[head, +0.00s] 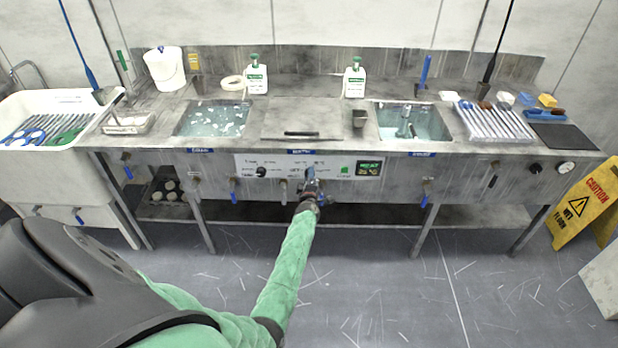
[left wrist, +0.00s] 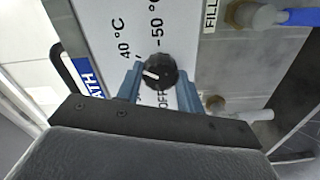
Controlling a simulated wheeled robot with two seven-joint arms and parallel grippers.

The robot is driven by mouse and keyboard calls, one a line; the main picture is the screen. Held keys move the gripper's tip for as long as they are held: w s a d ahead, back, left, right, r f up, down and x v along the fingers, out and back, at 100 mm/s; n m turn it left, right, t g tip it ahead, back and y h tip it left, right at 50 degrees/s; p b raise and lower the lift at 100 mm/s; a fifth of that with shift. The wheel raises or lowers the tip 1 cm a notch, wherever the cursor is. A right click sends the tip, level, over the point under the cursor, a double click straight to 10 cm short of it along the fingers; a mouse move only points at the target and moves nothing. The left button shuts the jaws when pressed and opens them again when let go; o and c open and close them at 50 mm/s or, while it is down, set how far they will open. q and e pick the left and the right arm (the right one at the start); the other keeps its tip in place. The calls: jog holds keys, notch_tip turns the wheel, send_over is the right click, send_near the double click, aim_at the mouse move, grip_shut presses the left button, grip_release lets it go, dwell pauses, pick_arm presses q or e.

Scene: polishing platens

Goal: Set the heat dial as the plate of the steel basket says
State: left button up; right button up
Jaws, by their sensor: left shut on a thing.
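The heat dial (left wrist: 158,72) is a black ribbed knob with a white mark, on a white panel (left wrist: 100,22) printed with 40 °C, 50 °C and OFF. The mark points left, toward one blue finger; I cannot tell exactly which label it meets. My left gripper (left wrist: 159,80) is shut on the dial, one finger on each side. In the head view my left gripper (head: 311,180) is at the front panel (head: 330,160) below the middle of the bench and hides the dial. No plate of a steel basket is readable. My right gripper is not in view.
The steel bench has a left basin (head: 212,120) and a right basin (head: 412,124). A black knob (head: 262,171) and a green-lit display (head: 369,168) flank my gripper. Blue-handled taps (head: 233,190) stick out along the front. A yellow caution sign (head: 582,205) stands at the right.

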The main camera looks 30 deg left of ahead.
pick_arm(q)
jog(key=shift+d+f, duration=0.1)
jog(key=o, duration=1)
jog(key=b+v, duration=0.2)
jog(key=v, duration=0.5)
jog(key=shift+s+d, duration=0.2)
jog(key=shift+s, duration=0.15)
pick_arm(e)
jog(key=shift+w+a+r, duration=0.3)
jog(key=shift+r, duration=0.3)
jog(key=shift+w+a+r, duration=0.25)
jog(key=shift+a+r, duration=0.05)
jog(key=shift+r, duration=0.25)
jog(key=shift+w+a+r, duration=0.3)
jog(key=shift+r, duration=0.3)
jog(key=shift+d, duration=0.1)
